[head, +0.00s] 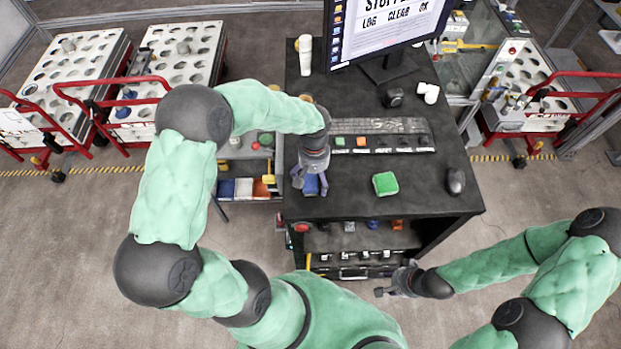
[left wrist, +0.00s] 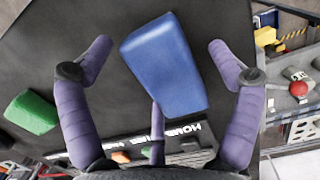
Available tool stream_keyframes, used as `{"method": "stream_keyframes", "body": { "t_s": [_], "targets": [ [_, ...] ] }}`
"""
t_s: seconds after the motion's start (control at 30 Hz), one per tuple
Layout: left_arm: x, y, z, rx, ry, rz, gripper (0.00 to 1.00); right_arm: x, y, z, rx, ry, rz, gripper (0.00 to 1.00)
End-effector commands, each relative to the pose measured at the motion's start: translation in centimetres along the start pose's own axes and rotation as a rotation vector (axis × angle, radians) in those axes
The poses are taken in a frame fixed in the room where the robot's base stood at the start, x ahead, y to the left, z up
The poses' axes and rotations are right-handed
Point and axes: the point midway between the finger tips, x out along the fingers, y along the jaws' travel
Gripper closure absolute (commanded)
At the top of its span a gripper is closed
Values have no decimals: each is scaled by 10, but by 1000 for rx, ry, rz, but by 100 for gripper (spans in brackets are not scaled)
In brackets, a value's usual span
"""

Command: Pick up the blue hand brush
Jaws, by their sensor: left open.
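The blue hand brush (left wrist: 158,62) shows in the left wrist view as a blue block lying at a slant on the dark desk. It lies between the spread purple fingers of my left gripper (left wrist: 159,48), with gaps on both sides. A middle finger overlaps its lower edge in the picture. In the head view my left gripper (head: 311,186) is over the desk's left part, pointing down. The brush (head: 313,183) is partly hidden there by the fingers. My right gripper (head: 387,291) is low, in front of the desk; its finger opening is too small to tell.
A green block (head: 385,183) lies right of the brush, also in the left wrist view (left wrist: 31,112). A keyboard (head: 378,126), a labelled strip of small items and a monitor (head: 385,30) are behind. A mouse (head: 455,182) is at right.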

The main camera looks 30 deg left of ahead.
Motion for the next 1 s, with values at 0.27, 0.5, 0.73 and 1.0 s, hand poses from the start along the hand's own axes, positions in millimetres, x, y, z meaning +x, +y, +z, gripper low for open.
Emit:
{"method": "stream_keyframes", "body": {
  "t_s": [0.27,0.5,0.73,1.0],
  "targets": [
    [1,0,0,-1,0,0,9,0,0,0,0,0,0,60],
    [2,0,0,-1,0,0,9,2,1,0,0,0,0,60],
    [5,0,-1,0,0,0,9,5,2,0,0,0,0,60],
    [6,0,-1,0,0,0,9,6,2,0,0,0,0,60]
  ]
}}
